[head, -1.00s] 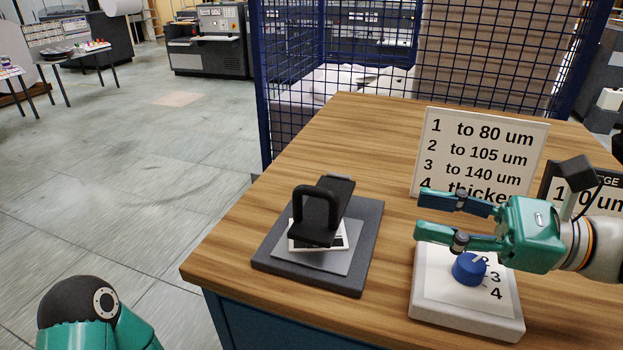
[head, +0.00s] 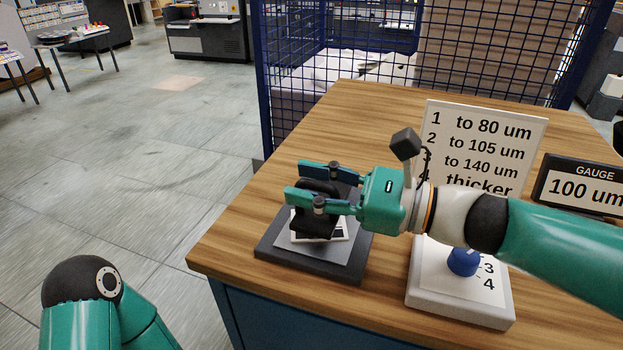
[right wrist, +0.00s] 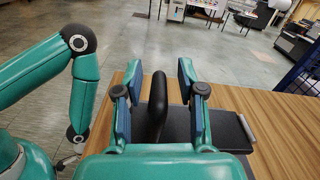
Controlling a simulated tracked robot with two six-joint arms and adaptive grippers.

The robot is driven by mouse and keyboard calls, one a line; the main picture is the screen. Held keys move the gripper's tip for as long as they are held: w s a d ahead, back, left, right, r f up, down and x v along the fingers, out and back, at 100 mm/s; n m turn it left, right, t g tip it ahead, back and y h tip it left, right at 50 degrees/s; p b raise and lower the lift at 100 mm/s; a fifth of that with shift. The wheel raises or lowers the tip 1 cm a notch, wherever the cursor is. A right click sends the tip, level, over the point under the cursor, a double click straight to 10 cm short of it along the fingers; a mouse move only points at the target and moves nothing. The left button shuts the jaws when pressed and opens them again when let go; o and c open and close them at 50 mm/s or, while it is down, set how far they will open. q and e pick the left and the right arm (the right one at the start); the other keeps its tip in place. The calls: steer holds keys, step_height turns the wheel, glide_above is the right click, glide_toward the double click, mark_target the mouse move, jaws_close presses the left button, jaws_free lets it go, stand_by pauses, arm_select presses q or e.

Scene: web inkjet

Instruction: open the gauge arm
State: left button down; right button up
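The gauge arm is a black bar with an upright loop handle (head: 309,222), on a dark base plate (head: 275,254) at the table's front left. A white card (head: 334,233) with dark patches lies under the arm. My right gripper (head: 313,182) is at the handle, its two fingers open and apart. In the right wrist view the handle (right wrist: 158,104) stands between the open fingers (right wrist: 160,92), with a gap on both sides. The right gripper hides part of the arm in the head view.
A white box with a blue knob (head: 462,262) stands to the right, under my right arm. Behind it are a thickness sign (head: 490,130) and a gauge display (head: 590,188) reading 100 um. A blue mesh fence (head: 300,50) stands behind the wooden table (head: 350,110).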

jaws_close()
stand_by(0.3)
